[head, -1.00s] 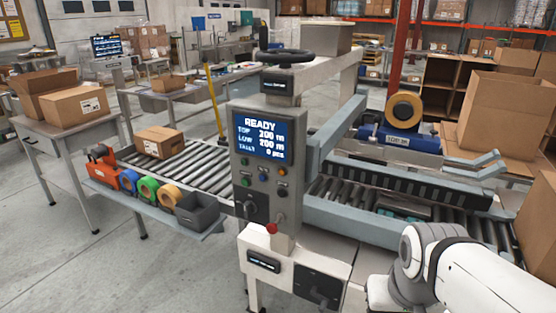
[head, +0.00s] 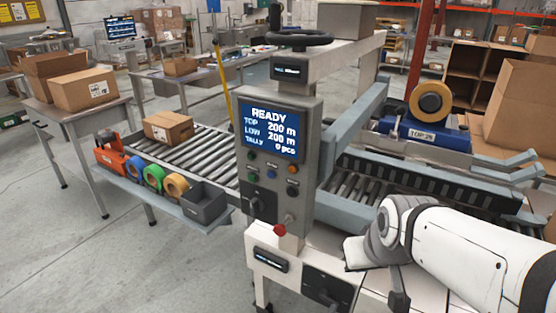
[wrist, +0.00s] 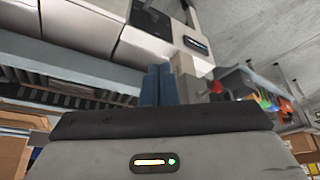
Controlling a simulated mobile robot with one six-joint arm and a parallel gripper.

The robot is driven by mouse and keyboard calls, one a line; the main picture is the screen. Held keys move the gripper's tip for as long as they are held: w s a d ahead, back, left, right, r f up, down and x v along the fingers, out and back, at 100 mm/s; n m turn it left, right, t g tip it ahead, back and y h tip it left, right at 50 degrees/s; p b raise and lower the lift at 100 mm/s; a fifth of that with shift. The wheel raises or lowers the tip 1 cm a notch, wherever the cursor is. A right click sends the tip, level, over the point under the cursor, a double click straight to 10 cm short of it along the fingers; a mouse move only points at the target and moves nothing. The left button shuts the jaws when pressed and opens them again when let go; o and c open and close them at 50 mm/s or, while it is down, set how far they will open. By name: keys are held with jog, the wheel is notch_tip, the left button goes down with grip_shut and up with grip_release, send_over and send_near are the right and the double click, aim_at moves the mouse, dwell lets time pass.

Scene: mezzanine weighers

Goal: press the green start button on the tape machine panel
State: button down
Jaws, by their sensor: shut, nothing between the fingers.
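The tape machine panel (head: 311,130) stands upright in the middle of the head view, its screen reading READY. Below the screen are two rows of small buttons.
A red knob (head: 279,231) sticks out below the panel; it also shows in the wrist view (wrist: 216,87). A grey bin (head: 204,203) and tape rolls (head: 153,177) line the left conveyor. Floor at front left is clear.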

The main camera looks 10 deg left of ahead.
jog(key=w+a+f+n+t+y+b, duration=0.2)
jog(key=w+a+n+t, duration=0.15)
jog(key=w+a, duration=0.5)
jog(key=n+t+y+b, duration=0.4)
jog(key=n+t+b, duration=0.1)
jog(key=n+t, duration=0.3)
send_near(252, 178)
jog(key=s+a, duration=0.3)
jog(key=a, duration=0.5)
jog(key=shift+s+a+f, duration=0.1)
jog(key=shift+s+f, duration=0.1)
jog(key=shift+f, duration=0.2)
jog(key=w+d, duration=0.3)
jog(key=w, duration=0.5)
jog(key=shift+d+b, duration=0.2)
jog(key=shift+b, duration=0.15)
jog(key=shift+w, duration=0.1)
jog(key=shift+w+d+b, duration=0.15)
jog(key=shift+w+b, duration=0.15)
jog(key=shift+w, duration=0.15)
